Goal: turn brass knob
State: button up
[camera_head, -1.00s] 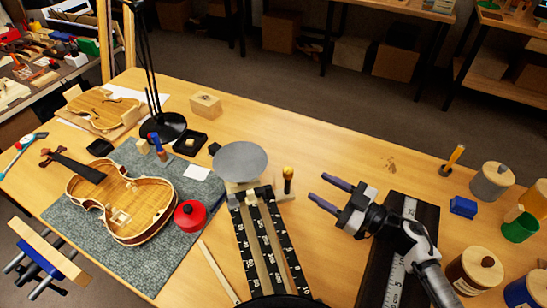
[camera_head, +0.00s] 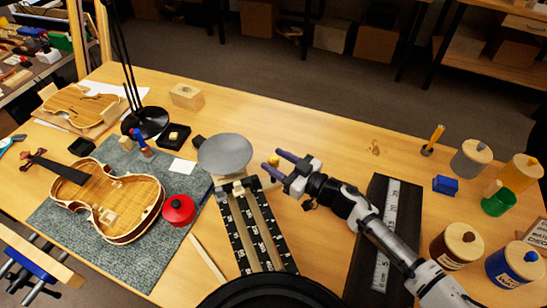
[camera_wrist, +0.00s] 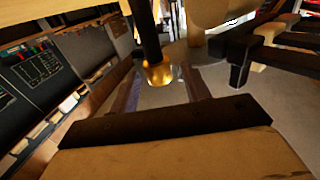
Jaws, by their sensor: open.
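The brass knob (camera_head: 273,161) shows at the tips of my gripper in the head view, beside the round grey disc (camera_head: 225,153). In the wrist view the brass knob (camera_wrist: 159,74) sits on the end of a dark stem (camera_wrist: 145,30), in the gap between my two fingers. My gripper (camera_head: 272,160) is open, its two purple-grey fingers pointing left on either side of the knob. I cannot tell whether either finger touches it. The stem is mostly hidden by the fingers in the head view.
A black-scaled rail fixture (camera_head: 258,228) runs below the disc. A violin (camera_head: 120,197) and a red round container (camera_head: 178,210) lie to the left. A dark ruler board (camera_head: 383,270) lies under my arm. Jars and a blue block (camera_head: 445,185) stand at right.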

jog(key=shift+w+a, duration=0.45)
jog(key=shift+a, duration=0.15)
jog(key=c, duration=1)
jog(key=shift+o, duration=0.2)
jog(key=shift+n+g+y, duration=0.3)
jog(key=shift+g, duration=0.1)
jog(key=n+g+y, duration=0.1)
jog(key=n+g, duration=0.1)
jog(key=g, duration=0.2)
jog(key=n+g+y, duration=0.2)
jog(key=n+g, duration=0.1)
jog(key=g, duration=0.1)
jog(key=shift+n, duration=0.3)
jog(key=n+g, duration=0.2)
jog(key=g, duration=0.2)
jog(key=n+g+h, duration=0.1)
jog(key=n+g, duration=0.2)
jog(key=g, duration=0.1)
jog(key=shift+n+g, duration=0.4)
jog(key=shift+g, duration=0.1)
